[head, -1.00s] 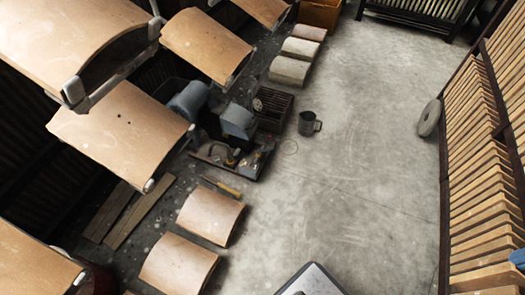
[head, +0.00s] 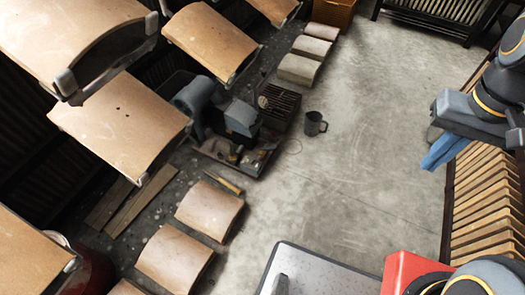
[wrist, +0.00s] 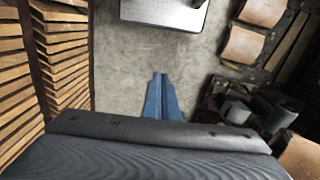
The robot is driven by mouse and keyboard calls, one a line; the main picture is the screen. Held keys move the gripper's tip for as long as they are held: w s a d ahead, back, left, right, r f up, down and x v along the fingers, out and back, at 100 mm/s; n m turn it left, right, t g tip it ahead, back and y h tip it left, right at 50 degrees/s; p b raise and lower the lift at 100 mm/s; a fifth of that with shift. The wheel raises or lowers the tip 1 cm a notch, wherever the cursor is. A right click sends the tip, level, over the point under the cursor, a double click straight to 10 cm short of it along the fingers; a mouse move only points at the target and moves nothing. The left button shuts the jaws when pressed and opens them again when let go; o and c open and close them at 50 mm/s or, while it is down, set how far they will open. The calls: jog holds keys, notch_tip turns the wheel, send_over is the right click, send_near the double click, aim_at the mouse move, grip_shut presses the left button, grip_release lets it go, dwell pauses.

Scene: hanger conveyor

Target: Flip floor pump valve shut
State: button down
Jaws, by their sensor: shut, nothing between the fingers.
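The floor pump (head: 240,118) stands on the floor left of centre in the head view, a grey-blue unit on a dark tray (head: 222,160). Small brass-coloured fittings (head: 234,154) sit at its front. The valve handle is too small to make out, so I cannot tell its position. The pump also shows at the right in the wrist view (wrist: 236,112). My gripper (head: 432,162) is at the right side of the head view, well apart from the pump. In the wrist view its blue fingers (wrist: 158,78) are together and empty above bare floor.
A dark mug (head: 314,124) stands right of the pump. Curved tan panels hang at the upper left, and others (head: 210,210) lie on the floor. Wooden slat racks (head: 484,215) line the right side. The concrete floor in the middle is clear.

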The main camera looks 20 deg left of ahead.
jog(key=w+a+f+n+t+b, duration=0.1)
jog(key=w+a+f+n+b, duration=0.3)
jog(key=w+f+b, duration=0.45)
jog(key=w+a+f+n+t+b, duration=0.25)
jog(key=w+a+f+b, duration=0.2)
jog(key=w+f, duration=0.6)
jog(key=w+a+f+n+t+b, duration=0.1)
jog(key=w+a+f+n+b, duration=0.3)
jog(key=w+f+b, duration=0.55)
jog(key=a+f+n+y+b, duration=0.2)
jog(key=a+f+n+b, duration=0.2)
jog(key=a+f, duration=0.4)
jog(key=w+a+f+n+g+y+b, duration=0.1)
jog(key=a+f+n+b, duration=0.3)
jog(key=f, duration=1.2)
jog(key=w+a+f+n+y+b, duration=0.1)
jog(key=a+f+n+y+b, duration=0.2)
jog(key=a+f, duration=0.9)
jog(key=n+b, duration=0.1)
jog(key=b, duration=0.2)
jog(key=shift+a+g+y+b, duration=0.2)
jog(key=shift+g+y+b, duration=0.15)
jog(key=shift+y+b, duration=0.05)
jog(key=shift+w, duration=0.1)
